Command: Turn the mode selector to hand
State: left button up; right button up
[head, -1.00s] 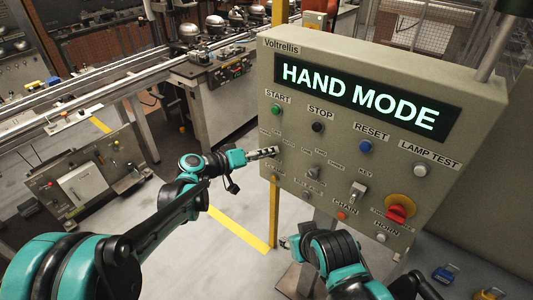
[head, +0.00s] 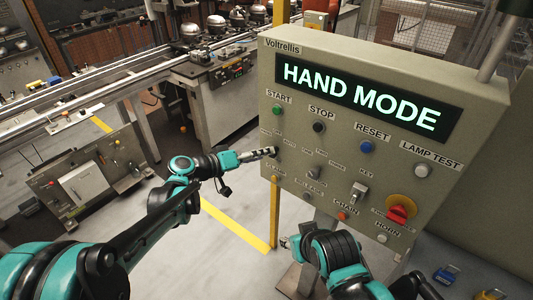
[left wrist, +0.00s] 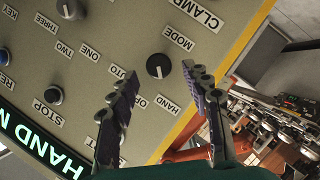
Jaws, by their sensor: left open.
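The mode selector (left wrist: 157,64) is a round black knob with a white mark, between the MODE label and the AUTO, OFF and HAND labels on the beige panel. Its mark points toward the HAND label (left wrist: 167,105). The panel's display (head: 360,97) reads HAND MODE. My left gripper (head: 272,152) is at the panel's left edge in the head view. In the left wrist view its two fingers (left wrist: 160,73) are spread on either side of the knob, with visible gaps. My right arm is low in front of the panel; its finger state is unclear.
A conveyor (head: 100,95) runs behind, and open floor lies left.

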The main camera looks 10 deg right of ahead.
pick_arm(q)
jog(key=v, duration=0.9)
jog(key=shift+a, duration=0.15)
jog(key=s+a+f+n+y, duration=0.1)
jog(key=s+a+f+y, duration=0.2)
jog(key=s+a, duration=0.4)
jog(key=s+a+f+n+t+y, duration=0.1)
jog(key=s+a+f+y, duration=0.3)
jog(key=a, duration=0.5)
jog(key=s+a+f+n+y, duration=0.2)
jog(key=s+a+y, duration=0.4)
jog(key=s, duration=0.5)
jog(key=shift+a+f+t+y, duration=0.35)
jog(key=shift+a+f, duration=0.3)
jog(key=shift+a, duration=0.3)
